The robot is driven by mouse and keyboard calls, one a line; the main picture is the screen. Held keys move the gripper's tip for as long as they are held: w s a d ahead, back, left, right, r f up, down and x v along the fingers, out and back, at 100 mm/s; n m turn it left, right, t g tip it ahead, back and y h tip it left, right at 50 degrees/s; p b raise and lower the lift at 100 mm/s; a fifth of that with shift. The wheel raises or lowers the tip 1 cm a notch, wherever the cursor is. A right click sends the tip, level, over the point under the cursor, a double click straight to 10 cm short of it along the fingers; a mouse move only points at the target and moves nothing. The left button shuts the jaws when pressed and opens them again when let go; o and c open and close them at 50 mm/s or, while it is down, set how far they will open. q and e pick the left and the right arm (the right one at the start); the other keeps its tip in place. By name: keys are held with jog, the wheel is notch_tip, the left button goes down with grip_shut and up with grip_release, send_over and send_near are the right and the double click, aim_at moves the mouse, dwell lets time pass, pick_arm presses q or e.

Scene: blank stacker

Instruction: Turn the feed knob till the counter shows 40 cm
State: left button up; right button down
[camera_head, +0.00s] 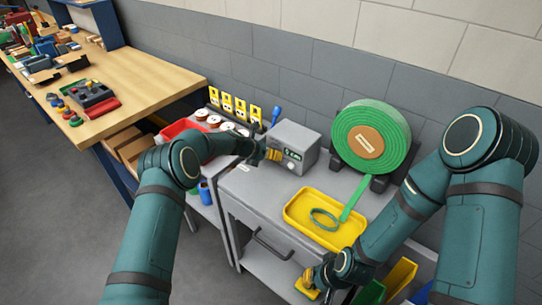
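The grey feeder box (293,136) stands on the grey cabinet top. Its dark counter display (292,153) shows small green characters that are too small to read surely. A pale round spot (291,165) below the display may be the knob or part of it. My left gripper (274,155) has yellow fingers at the left of the box's front, close to its face. I cannot tell whether they touch or grip the knob. A green strap roll (384,121) stands right of the box, its strip leading down. My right gripper (308,284) hangs low before the cabinet, its opening unclear.
A wooden workbench (146,82) with tools is at the far left. The grey floor (60,220) is clear.

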pick_arm(q)
jog(key=shift+r, duration=0.1)
jog(key=shift+m+t+y, duration=0.4)
jog(key=shift+y, duration=0.3)
jog(key=shift+m+y, duration=0.3)
jog(key=shift+y, duration=0.1)
jog(key=shift+m+t+y, duration=0.3)
jog(key=shift+t+y, duration=0.2)
jog(key=shift+t, duration=0.1)
jog(key=shift+m+t+y+b, duration=0.4)
jog(key=shift+t+y+b, duration=0.1)
jog(key=shift+y, duration=0.1)
jog(key=o, duration=1.2)
jog(key=shift+a, duration=0.1)
